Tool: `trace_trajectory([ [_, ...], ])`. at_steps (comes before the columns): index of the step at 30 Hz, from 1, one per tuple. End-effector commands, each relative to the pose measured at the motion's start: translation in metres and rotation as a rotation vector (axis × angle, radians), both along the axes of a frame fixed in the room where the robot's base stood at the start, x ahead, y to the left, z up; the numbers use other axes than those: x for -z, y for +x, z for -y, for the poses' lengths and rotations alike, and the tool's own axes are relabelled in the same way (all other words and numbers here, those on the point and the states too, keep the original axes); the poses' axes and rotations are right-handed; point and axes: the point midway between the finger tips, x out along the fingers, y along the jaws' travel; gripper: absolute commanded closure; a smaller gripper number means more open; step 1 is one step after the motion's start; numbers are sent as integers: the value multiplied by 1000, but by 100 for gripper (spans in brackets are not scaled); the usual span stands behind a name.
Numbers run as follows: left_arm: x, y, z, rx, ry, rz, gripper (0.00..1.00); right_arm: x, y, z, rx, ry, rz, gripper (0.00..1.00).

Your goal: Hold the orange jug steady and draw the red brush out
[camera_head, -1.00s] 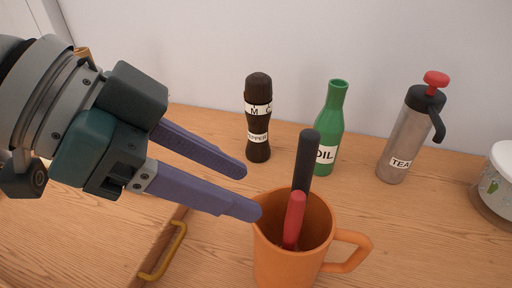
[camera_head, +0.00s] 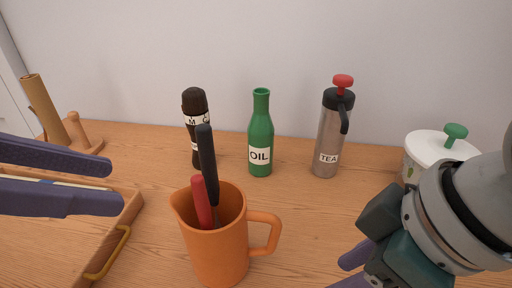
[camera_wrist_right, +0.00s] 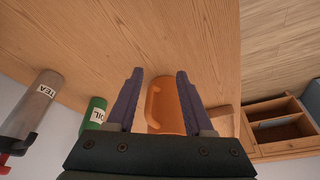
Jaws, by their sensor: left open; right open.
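The orange jug (camera_head: 218,256) stands upright on the wooden counter, its handle to the right in the head view. The red brush (camera_head: 202,203) leans inside it with its handle end above the rim; its lower part is hidden. A taller black-handled tool (camera_head: 207,160) stands beside it in the jug. My left gripper (camera_head: 115,184) is open and empty, left of the jug and apart from it. My right gripper (camera_head: 342,270) is open, right of the jug's handle. In the right wrist view the jug (camera_wrist_right: 166,110) appears between the fingers of the right gripper (camera_wrist_right: 160,72), untouched as far as I can tell.
Behind the jug stand a dark pepper mill (camera_head: 196,105), a green oil bottle (camera_head: 261,145) and a steel tea flask (camera_head: 329,140). A white lidded pot (camera_head: 425,148) is at right. A wooden tray (camera_head: 125,217) with a yellow handle (camera_head: 110,256) lies left.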

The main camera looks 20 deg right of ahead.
Motion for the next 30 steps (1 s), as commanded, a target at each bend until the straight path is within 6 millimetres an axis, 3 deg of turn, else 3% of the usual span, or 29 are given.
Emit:
trace_trajectory([
  [1, 0, 0, 0, 0, 0, 0, 50, -6, 16, -2, -59, 3, 11, 48],
  [6, 0, 0, 0, 0, 0, 0, 50, -25, 52, -9, -242, 18, 27, 48],
  [14, 0, 0, 0, 0, 0, 0, 50, -39, 73, -13, -360, 31, 38, 48],
  [30, 0, 0, 0, 0, 0, 0, 50, 38, 91, -40, -362, 32, 38, 48],
])
